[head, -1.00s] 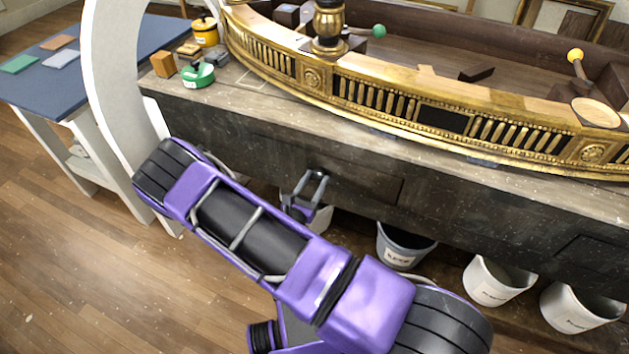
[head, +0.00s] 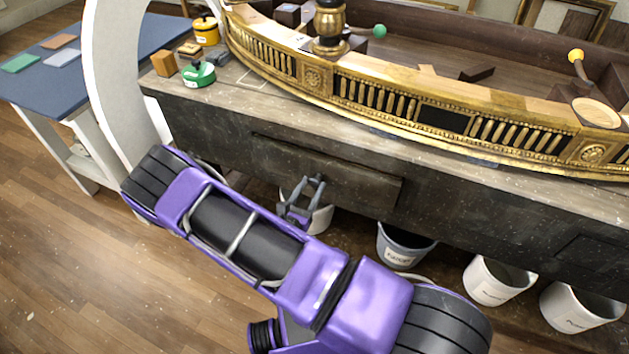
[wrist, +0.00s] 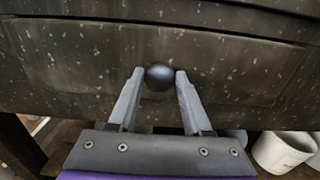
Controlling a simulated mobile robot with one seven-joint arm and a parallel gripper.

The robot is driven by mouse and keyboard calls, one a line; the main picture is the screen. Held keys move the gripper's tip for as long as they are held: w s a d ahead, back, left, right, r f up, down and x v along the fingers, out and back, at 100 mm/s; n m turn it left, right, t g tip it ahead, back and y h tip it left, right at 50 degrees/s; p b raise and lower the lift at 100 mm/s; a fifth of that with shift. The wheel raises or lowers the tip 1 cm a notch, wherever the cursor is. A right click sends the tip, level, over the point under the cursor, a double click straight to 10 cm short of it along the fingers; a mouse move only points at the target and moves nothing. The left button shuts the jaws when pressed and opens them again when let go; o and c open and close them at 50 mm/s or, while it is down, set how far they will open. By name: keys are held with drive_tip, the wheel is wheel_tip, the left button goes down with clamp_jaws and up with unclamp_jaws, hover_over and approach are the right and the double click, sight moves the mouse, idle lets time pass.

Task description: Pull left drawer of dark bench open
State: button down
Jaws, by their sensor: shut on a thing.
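The dark bench (head: 480,200) has a left drawer (head: 365,187) whose front stands out a little from the bench face, with a dark gap along its top edge. The drawer front (wrist: 240,65) fills much of the wrist view and carries a round black knob (wrist: 158,77). My gripper (wrist: 159,75) is shut on the knob, with one grey finger on each side of it. In the head view my gripper (head: 317,181) is at the middle of the drawer front, and the knob is hidden there. The inside of the drawer cannot be seen.
A gilt curved console piece (head: 400,105) lies on the bench top. A green tape roll (head: 198,75) and a yellow pot (head: 206,31) stand at its left end. Several bins, including a grey one (head: 402,248), stand under the bench. A blue-topped table (head: 90,75) is at the left.

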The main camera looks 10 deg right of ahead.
drive_tip(key=b+v, duration=0.1)
drive_tip(key=v, duration=2.2)
drive_tip(key=shift+c, duration=1.8)
unclamp_jaws()
drive_tip(key=v, duration=1.7)
drive_tip(key=shift+b, duration=0.35)
drive_tip(key=shift+a, duration=0.15)
